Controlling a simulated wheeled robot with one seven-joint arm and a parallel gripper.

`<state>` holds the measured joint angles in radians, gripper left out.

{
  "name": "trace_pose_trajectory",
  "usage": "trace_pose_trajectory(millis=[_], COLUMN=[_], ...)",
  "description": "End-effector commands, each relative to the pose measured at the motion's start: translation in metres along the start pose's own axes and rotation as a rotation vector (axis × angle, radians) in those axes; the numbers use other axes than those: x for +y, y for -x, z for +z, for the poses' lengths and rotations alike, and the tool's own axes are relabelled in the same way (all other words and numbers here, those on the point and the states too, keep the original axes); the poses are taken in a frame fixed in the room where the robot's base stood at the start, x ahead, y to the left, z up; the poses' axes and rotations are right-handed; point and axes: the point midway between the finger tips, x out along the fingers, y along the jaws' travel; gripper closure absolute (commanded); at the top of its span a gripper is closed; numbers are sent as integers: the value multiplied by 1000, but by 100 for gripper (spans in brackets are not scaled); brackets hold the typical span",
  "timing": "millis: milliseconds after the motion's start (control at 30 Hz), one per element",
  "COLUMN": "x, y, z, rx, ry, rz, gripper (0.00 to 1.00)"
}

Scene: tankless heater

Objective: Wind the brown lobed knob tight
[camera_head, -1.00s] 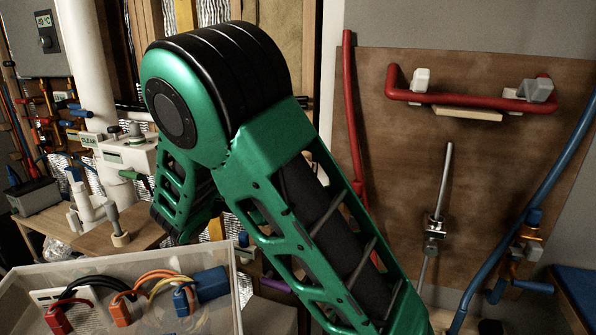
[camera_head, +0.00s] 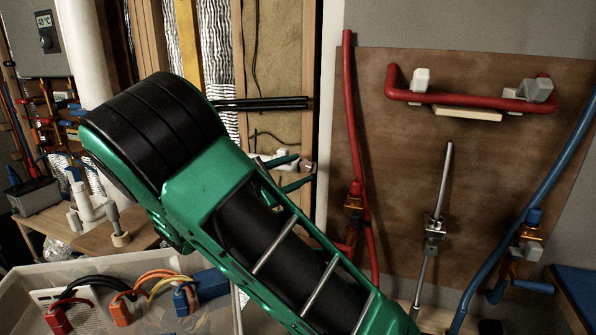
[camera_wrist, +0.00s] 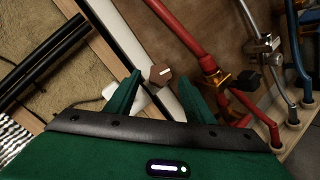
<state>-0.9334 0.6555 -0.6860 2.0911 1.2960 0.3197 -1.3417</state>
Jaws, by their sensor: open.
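The brown lobed knob (camera_wrist: 160,75) shows in the wrist view, just beyond and between my fingertips. It has a pale mark on its face. My gripper (camera_wrist: 157,82) has its two green fingers spread apart, with nothing held between them. I cannot tell from this view how much gap is left between the fingertips and the knob. In the head view my gripper (camera_head: 289,172) shows small behind my green arm, by the wall post. I cannot make out the knob there.
A red pipe with a brass valve (camera_head: 354,205) stands right of my gripper. Black pipes (camera_head: 262,103) run across the wall bay above it.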

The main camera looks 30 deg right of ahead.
Motion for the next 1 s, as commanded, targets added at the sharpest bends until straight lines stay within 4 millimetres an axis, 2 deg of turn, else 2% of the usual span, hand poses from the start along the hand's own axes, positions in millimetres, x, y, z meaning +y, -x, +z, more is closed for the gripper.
trace_pose_trajectory(millis=[200,533,567,700,733,800,1000], x=[0,0,0,0,0,1,0], y=[-20,-23,-23,-23,-23,-18,-22], z=[0,0,0,0,0,-2,-1], rx=[0,2,2,2,2,3,3], ry=[0,0,0,0,0,0,-15], rz=[0,1,0,0,0,2,-12], gripper=[52,52,54,87,93,93,93])
